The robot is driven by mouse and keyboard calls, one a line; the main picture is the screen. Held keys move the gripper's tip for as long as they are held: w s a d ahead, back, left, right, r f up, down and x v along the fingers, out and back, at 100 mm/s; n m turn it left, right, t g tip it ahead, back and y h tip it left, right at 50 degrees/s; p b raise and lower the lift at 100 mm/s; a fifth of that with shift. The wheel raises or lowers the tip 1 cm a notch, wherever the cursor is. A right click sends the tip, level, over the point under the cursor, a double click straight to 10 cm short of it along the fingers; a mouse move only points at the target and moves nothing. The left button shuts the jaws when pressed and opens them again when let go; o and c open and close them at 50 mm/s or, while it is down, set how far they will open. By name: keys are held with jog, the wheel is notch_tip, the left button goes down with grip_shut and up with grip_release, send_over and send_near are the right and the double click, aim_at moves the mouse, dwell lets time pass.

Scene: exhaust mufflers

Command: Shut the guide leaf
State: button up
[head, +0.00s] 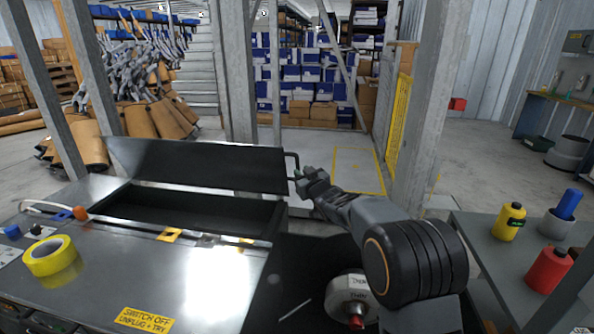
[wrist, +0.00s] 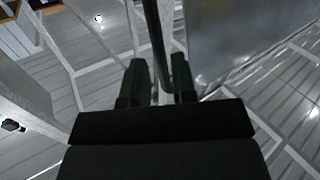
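The guide leaf looks to be the long dark panel (head: 200,163) raised along the back of the metal bench, above a dark open trough (head: 205,208). A thin black handle (head: 291,158) sticks out at its right end. My gripper (head: 300,176) is at this handle, reaching in from the right. In the wrist view, a dark bar (wrist: 157,40), likely the handle, runs between the two fingers of my gripper (wrist: 160,80). The fingers are apart, with a narrow gap seen beside the bar. Whether either finger touches it is unclear.
The bench top holds a yellow tape roll (head: 50,257) and a yellow label (head: 145,319). A side table at right bears a yellow bottle (head: 509,222) and a red container (head: 549,270). Grey posts (head: 428,110) stand behind my arm.

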aim_at(298, 168)
jog(key=shift+x, duration=2.3)
jog(key=shift+c, duration=0.2)
grip_shut()
